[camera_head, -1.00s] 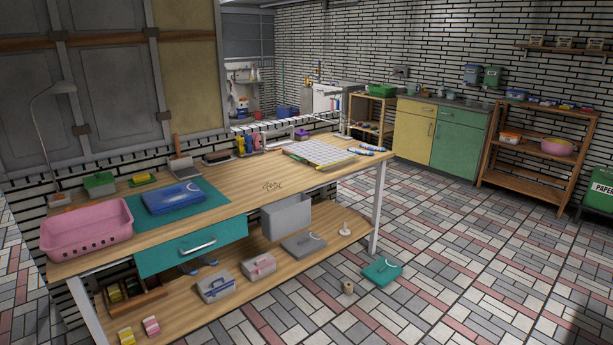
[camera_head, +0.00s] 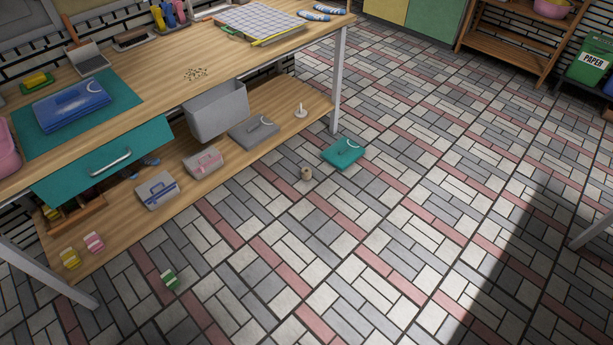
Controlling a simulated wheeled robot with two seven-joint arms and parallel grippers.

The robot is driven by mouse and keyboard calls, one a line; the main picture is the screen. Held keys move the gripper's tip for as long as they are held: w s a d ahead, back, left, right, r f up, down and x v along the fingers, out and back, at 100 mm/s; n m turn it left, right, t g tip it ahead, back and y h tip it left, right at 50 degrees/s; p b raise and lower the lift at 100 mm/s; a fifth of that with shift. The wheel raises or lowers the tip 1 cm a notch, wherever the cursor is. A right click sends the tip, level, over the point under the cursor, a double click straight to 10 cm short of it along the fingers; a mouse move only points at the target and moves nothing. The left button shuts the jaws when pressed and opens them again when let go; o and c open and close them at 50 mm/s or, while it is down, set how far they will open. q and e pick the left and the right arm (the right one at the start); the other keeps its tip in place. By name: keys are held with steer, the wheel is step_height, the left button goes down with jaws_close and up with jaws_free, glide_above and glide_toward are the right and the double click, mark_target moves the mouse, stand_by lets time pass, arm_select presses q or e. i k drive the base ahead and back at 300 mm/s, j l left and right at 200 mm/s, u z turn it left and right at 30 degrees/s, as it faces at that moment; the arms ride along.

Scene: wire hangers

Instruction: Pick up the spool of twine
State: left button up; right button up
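A small tan spool of twine (camera_head: 306,173) stands on the tiled floor in front of the workbench's lower shelf. It is left of a teal flat case and apart from it. Neither of my grippers shows in the head view, so their state and distance from the spool cannot be seen.
The teal case (camera_head: 343,152) lies on the floor near the metal bench leg (camera_head: 338,82). The wooden lower shelf (camera_head: 232,152) holds small cases and a grey bin (camera_head: 216,112). A small green-and-white item (camera_head: 169,279) lies on the floor. Floor to the right is clear.

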mark_target(305, 171)
steer(key=i+l+u, duration=0.15)
steer(key=i, duration=0.3)
steer(key=i+l+u, duration=0.15)
steer(key=i+l, duration=0.3)
steer(key=i, duration=0.05)
